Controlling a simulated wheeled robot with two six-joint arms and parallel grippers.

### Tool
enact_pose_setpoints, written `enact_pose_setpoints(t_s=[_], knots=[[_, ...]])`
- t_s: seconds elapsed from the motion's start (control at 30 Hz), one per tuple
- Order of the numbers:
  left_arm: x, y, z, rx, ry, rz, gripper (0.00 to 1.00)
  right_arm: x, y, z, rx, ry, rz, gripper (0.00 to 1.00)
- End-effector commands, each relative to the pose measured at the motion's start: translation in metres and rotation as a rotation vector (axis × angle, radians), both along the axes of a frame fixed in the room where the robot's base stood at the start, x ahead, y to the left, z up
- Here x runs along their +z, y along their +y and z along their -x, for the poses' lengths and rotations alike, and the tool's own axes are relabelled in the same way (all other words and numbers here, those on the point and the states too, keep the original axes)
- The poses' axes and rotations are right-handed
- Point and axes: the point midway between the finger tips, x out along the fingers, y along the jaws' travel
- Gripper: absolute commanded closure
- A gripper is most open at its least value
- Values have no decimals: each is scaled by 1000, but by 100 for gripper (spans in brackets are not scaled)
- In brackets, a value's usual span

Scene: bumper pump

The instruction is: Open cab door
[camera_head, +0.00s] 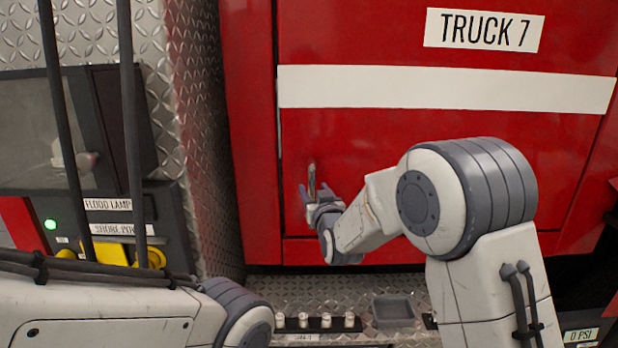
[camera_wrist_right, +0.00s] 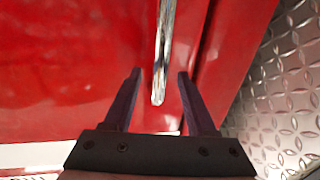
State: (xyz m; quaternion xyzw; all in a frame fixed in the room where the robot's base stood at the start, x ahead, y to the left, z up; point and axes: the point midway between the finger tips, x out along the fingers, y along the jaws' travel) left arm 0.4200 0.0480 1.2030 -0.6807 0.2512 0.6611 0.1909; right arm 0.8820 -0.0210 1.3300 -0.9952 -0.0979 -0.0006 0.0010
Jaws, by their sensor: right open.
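The red cab door (camera_head: 400,150) of the truck fills the middle of the head view and is shut. It carries a white stripe and a TRUCK 7 sign. Its silver upright handle (camera_head: 311,178) is near the door's left edge. My right gripper (camera_head: 318,198) is at the lower part of the handle, partly hiding it. In the right wrist view, the handle (camera_wrist_right: 164,50) runs down between the open fingers of the right gripper (camera_wrist_right: 159,78), with visible gaps on both sides. The left arm shows at the lower left, but its gripper is out of view.
A diamond-plate metal wall (camera_head: 205,130) stands left of the door. A panel with a green light and yellow parts (camera_head: 110,252) is at the left. A small grey tray (camera_head: 393,309) and a row of pale knobs (camera_head: 326,321) sit below the door.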

Motion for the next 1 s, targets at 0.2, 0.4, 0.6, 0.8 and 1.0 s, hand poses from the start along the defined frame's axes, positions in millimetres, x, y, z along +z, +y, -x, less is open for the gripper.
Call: enact_pose_setpoints(t_s=[0.2, 0.4, 0.6, 0.8, 1.0], knots=[[17, 0, 0, -3, 0, 0, 50, 1, 5, -26, 0, 3, 2, 43], [18, 0, 0, -4, 0, 0, 50, -1, 6, -31, 1, 2, 1, 43], [17, 0, 0, -3, 0, 0, 50, -1, 6, -31, 1, 2, 1, 51], [17, 0, 0, -3, 0, 0, 50, -1, 6, -31, 1, 2, 1, 100], [17, 0, 0, -3, 0, 0, 50, -1, 6, -31, 1, 2, 1, 100]])
